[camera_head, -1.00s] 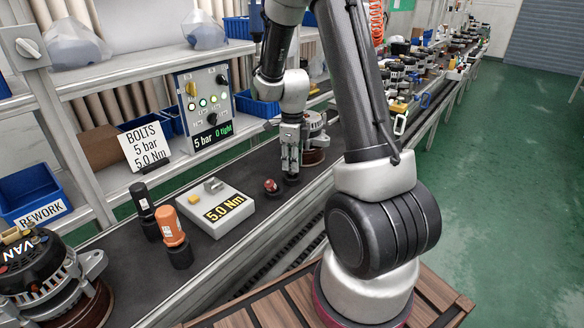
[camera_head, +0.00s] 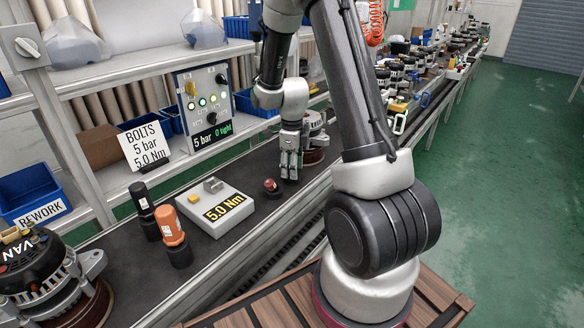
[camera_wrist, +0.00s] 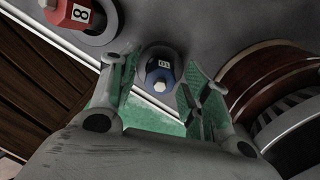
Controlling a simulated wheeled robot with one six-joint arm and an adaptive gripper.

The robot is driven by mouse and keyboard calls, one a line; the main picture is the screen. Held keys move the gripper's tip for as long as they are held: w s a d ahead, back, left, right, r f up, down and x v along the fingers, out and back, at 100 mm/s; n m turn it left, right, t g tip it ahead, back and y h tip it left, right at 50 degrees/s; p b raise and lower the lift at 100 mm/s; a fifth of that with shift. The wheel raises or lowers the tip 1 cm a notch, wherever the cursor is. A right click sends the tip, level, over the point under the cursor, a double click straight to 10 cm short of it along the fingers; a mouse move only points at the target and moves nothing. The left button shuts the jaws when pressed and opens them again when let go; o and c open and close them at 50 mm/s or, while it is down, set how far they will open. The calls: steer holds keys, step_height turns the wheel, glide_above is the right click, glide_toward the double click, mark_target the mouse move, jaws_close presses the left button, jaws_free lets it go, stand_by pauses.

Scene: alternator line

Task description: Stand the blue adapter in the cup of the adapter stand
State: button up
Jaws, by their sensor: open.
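The blue adapter (camera_wrist: 164,75), with a white number label and a pale square end, stands inside a dark round holder (camera_wrist: 148,50), seemingly the cup of the adapter stand. My gripper (camera_wrist: 160,72) is open, with one finger on each side of the blue adapter; I cannot tell whether either touches it. In the head view my gripper (camera_head: 290,177) points down at the belt and hides the blue adapter and its holder. A red adapter (camera_wrist: 74,12), labelled 8, stands in another round holder; it also shows in the head view (camera_head: 271,185), left of my gripper.
An alternator (camera_head: 314,138) stands close behind my gripper; its copper-coloured side (camera_wrist: 250,82) fills the right of the wrist view. A 5.0 Nm box (camera_head: 215,206), an orange tool (camera_head: 170,225) and a black tool (camera_head: 142,200) stand to the left on the dark belt.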

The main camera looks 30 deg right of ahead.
steer(key=s+a+r+n+t, duration=0.1)
steer(key=s+r+n, duration=0.15)
steer(key=r, duration=0.65)
steer(key=s+r+n, duration=0.2)
steer(key=r+n, duration=0.1)
steer(key=r, duration=0.6)
steer(key=s+a+r+n+t, duration=0.1)
steer(key=s+r+n, duration=0.3)
steer(key=s+n, duration=0.5)
steer(key=s+a+r+n+t, duration=0.2)
steer(key=s+a+r+n, duration=0.1)
steer(key=s+n, duration=0.7)
steer(key=r+n, duration=0.1)
steer(key=n, duration=0.2)
steer(key=shift+r, duration=0.2)
steer(key=shift+s, duration=0.1)
